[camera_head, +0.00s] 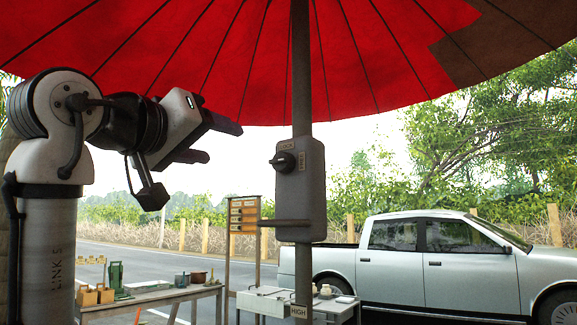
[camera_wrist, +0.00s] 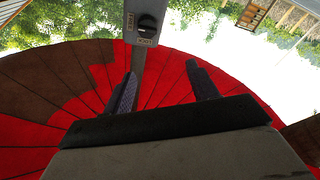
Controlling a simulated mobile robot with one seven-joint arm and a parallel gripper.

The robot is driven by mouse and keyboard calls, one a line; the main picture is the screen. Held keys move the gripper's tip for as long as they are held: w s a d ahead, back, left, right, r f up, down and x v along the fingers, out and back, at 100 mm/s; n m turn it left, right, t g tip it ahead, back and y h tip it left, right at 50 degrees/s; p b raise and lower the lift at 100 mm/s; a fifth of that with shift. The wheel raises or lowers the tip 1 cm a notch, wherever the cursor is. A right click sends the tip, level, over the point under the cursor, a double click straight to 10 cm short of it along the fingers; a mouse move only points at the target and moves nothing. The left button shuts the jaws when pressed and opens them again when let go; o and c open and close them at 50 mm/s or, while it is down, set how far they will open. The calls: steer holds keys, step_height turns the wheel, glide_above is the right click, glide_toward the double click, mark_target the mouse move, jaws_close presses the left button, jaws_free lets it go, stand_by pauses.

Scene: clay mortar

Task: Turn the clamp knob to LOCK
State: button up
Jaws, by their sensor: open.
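The dark clamp knob (camera_head: 283,162) sits on the face of a grey clamp box (camera_head: 313,185) fixed to the umbrella pole (camera_head: 300,70). In the wrist view the knob (camera_wrist: 147,26) shows beyond the two spread fingers (camera_wrist: 160,70), near the top edge. Nothing covers it.
A red umbrella canopy (camera_head: 220,60) spreads overhead. A small ledge (camera_head: 278,223) juts left below the knob. Work tables (camera_head: 150,298) with tools and pots stand lower down, and a silver pickup (camera_head: 430,265) is parked behind at right. The air between gripper and knob is free.

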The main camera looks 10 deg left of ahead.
mark_target(280, 161)
steer(key=shift+g, duration=0.6)
steer(key=d+p+x, duration=0.1)
steer(key=x, duration=0.3)
steer(key=p+x, duration=0.2)
steer(key=x, duration=0.3)
steer(key=d+p+x, duration=0.1)
steer(key=x, duration=0.4)
steer(key=shift+s+d+p, duration=0.3)
steer(key=shift+s+p, duration=0.1)
steer(key=c, duration=1)
